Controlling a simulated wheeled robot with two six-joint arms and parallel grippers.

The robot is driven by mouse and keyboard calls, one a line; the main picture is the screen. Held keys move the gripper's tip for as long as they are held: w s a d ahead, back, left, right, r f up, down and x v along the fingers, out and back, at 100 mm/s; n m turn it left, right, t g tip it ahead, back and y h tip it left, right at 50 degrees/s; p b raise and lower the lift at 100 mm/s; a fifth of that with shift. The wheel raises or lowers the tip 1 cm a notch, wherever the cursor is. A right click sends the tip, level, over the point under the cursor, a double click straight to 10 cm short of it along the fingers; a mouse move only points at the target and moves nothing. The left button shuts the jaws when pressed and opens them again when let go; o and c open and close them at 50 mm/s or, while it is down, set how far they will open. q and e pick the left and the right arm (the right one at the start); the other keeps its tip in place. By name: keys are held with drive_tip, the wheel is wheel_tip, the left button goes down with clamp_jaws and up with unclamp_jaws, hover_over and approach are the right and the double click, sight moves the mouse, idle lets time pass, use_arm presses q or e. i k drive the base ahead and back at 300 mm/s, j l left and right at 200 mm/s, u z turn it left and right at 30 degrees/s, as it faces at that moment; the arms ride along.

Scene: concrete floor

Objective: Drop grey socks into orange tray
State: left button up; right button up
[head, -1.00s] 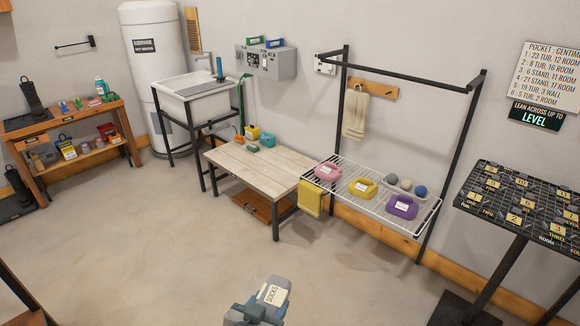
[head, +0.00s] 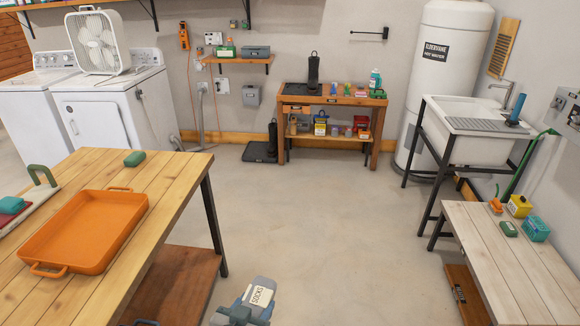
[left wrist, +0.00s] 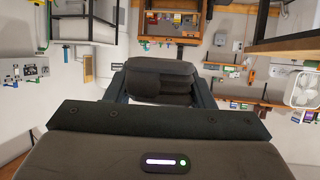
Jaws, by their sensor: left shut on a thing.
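The grey socks (head: 264,289), a bundle with a white label reading SOCKS, are held in my left gripper (head: 240,312) at the bottom of the head view, above the floor. In the left wrist view the dark grey bundle (left wrist: 160,82) sits between the two fingers of my left gripper (left wrist: 160,92). The orange tray (head: 85,232) has two handles and lies empty on the wooden table at the left. The socks are apart from it, to its right and beyond the table's edge. My right gripper is not in view.
The wooden table (head: 165,185) also bears a green item (head: 134,158) behind the tray and a board with a teal item (head: 12,203) at far left. A pale low table (head: 490,250) stands right. Open concrete floor lies between.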

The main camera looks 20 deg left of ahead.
sight(95, 227)
drive_tip(key=i+u, duration=0.35)
drive_tip(key=u, duration=0.15)
drive_tip(key=i+l+u, duration=0.2)
drive_tip(key=i+u, duration=0.25)
drive_tip(key=i+l+u, duration=0.2)
drive_tip(key=u, duration=0.3)
drive_tip(key=i+l+u, duration=0.25)
drive_tip(key=l+u, duration=0.2)
drive_tip(key=i+l+u, duration=0.2)
drive_tip(key=l, duration=0.15)
drive_tip(key=i+l+u, duration=0.2)
drive_tip(key=l, duration=0.15)
drive_tip(key=i+l, duration=0.2)
drive_tip(key=i, duration=0.2)
